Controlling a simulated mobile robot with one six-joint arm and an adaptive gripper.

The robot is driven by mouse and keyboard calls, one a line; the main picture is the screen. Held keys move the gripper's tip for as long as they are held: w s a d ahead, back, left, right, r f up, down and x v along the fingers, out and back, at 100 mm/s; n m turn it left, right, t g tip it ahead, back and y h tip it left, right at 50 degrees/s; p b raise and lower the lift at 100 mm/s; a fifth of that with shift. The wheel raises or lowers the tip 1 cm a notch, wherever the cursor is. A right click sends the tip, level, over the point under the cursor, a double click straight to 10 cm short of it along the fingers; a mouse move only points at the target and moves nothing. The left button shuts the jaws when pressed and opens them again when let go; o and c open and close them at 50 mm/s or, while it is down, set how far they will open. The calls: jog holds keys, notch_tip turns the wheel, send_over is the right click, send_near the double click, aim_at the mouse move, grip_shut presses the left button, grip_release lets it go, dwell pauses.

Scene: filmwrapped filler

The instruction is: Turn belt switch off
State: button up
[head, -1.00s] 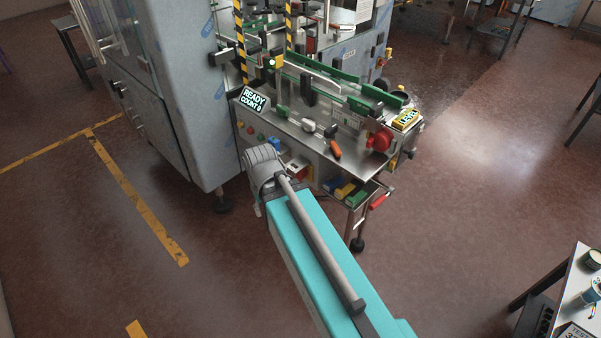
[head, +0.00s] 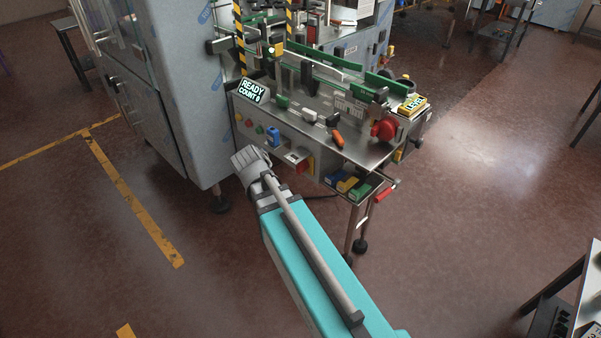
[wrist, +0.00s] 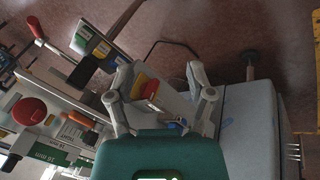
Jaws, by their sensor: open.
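The machine's front panel (head: 262,116) carries small round buttons, a blue switch-like part (head: 273,137) and a red-and-white switch box (head: 295,160) with yellow beside it. I cannot read which of these is the belt switch. In the wrist view a red and yellow part (wrist: 146,88) and a blue part (wrist: 178,122) show between my fingers, on the panel beyond. My gripper (wrist: 164,67) is open and empty, its two fingers spread wide. In the head view the grey end of my arm is just in front of the panel, lower left of the switches; the fingers are hidden there.
A steel belt table (head: 345,147) with green guides and a red knob (head: 385,129) stands above the panel. A small tray of coloured blocks (head: 347,185) juts out low at right. A grey cabinet (head: 175,100) stands at left. The floor in front is free.

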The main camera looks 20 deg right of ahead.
jog(key=w+d+f+m+t+h+b, duration=0.2)
jog(key=w+d+f+m+h+b, duration=0.4)
jog(key=b, duration=0.6)
jog(key=m+t+h+b, duration=0.35)
jog(key=h+b, duration=0.25)
jog(key=b, duration=0.8)
send_near(300, 165)
jog(key=a, duration=0.3)
jog(key=shift+w+f+m, duration=0.1)
jog(key=shift+w+m, duration=0.05)
jog(key=shift+m, duration=0.1)
jog(key=shift+d, duration=0.1)
jog(key=shift+x, duration=6.8)
grip_shut()
